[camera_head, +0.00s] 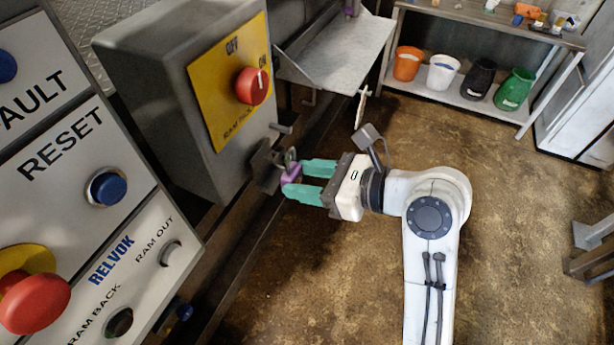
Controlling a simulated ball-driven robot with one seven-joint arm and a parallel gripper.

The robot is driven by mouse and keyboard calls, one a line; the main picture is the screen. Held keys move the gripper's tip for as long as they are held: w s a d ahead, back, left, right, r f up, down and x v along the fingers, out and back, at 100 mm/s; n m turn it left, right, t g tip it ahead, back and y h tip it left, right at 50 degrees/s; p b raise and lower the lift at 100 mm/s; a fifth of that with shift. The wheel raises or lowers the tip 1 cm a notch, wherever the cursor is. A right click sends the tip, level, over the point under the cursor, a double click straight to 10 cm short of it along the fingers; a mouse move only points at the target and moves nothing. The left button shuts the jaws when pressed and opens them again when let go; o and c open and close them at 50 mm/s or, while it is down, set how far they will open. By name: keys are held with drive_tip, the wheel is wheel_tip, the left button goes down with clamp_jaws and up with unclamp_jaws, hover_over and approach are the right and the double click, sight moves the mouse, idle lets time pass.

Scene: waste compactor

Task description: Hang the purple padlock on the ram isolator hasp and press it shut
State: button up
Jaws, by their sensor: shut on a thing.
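The purple padlock (290,175) is between the green fingers of my gripper (300,182), which is shut on it. Its grey shackle points up toward the hasp. The dark metal ram isolator hasp (267,166) sticks out from the lower right side of the grey isolator box (165,85). The padlock is at the hasp, touching or very close to it. I cannot tell whether the shackle passes through the hasp or is closed. The isolator's red knob (251,86) sits on a yellow plate (228,80) marked OFF and ON.
A control panel with a blue reset button (106,187) and a red stop button (33,303) fills the left. A metal flap (343,50) stands behind the hasp. A shelf with several buckets is at the back right. The brown floor (540,230) is mostly clear.

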drive_tip(key=shift+w+a, duration=0.25)
drive_tip(key=shift+a, duration=0.4)
drive_tip(key=shift+w+a, duration=0.25)
drive_tip(key=shift+a, duration=0.4)
drive_tip(key=shift+w+a, duration=0.25)
drive_tip(key=shift+a, duration=0.4)
idle(0.6)
drive_tip(key=shift+f, duration=0.2)
idle(0.5)
drive_tip(key=o, duration=1)
drive_tip(key=shift+c, duration=0.3)
drive_tip(key=shift+v, duration=3.5)
